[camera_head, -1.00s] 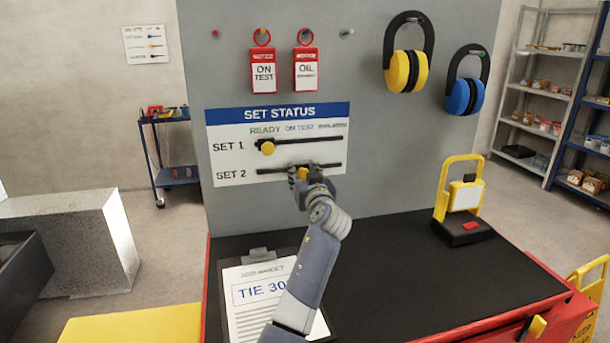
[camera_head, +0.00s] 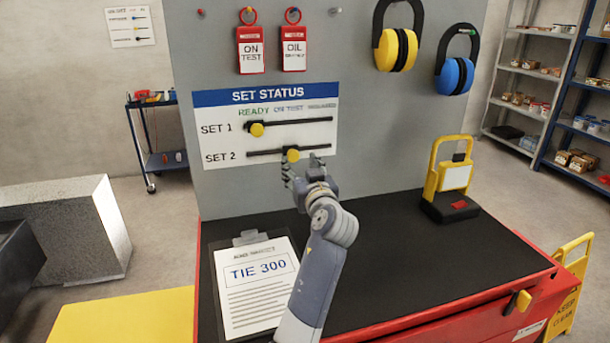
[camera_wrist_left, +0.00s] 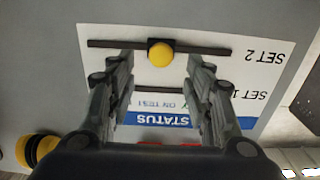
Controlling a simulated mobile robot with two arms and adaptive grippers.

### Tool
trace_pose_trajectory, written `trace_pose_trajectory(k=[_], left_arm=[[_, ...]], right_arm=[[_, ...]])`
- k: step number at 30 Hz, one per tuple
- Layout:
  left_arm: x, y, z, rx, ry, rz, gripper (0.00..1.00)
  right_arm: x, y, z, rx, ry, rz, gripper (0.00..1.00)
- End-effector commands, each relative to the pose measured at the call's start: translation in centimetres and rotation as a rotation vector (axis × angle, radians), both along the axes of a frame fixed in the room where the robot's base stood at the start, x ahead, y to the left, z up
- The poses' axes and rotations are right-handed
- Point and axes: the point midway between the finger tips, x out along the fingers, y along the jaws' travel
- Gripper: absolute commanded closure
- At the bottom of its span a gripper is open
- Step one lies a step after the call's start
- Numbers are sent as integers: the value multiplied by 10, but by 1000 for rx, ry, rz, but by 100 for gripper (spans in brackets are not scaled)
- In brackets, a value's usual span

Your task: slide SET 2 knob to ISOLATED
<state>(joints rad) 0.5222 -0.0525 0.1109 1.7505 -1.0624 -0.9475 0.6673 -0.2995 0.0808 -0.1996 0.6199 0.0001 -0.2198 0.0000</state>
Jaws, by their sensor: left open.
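The white SET STATUS board (camera_head: 215,112) hangs on the grey panel with two black slots. The yellow SET 2 knob (camera_head: 291,155) sits near mid-slot, under ON TEST; ISOLATED is printed further right. The SET 1 knob (camera_head: 256,129) sits at the left, under READY. My left gripper (camera_head: 302,168) is open and empty, just below and right of the SET 2 knob. In the left wrist view, turned upside down, the SET 2 knob (camera_wrist_left: 160,54) shows beyond and between the spread fingers (camera_wrist_left: 160,75), with no visible contact. My right gripper is not in view.
A clipboard (camera_head: 255,285) lies on the black bench top (camera_head: 400,260). A yellow lockout-like stand (camera_head: 450,180) is at the bench's right. Red tags (camera_head: 250,50) and ear defenders (camera_head: 398,48) hang above the board. The bench middle right is clear.

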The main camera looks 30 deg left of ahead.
Motion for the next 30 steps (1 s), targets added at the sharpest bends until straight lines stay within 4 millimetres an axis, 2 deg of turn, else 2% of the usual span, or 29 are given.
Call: trace_pose_trajectory(k=[3, 9, 26, 30], left_arm=[[-13, -16, -1, -2, 1, -2, 53], [-25, -29, 0, -1, 1, -1, 53], [-26, -31, 0, 1, 1, -1, 53], [-26, -31, 14, 1, -1, -1, 53]], right_arm=[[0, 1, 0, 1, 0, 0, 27], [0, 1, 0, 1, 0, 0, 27], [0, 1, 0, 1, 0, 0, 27], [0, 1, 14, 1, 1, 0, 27]])
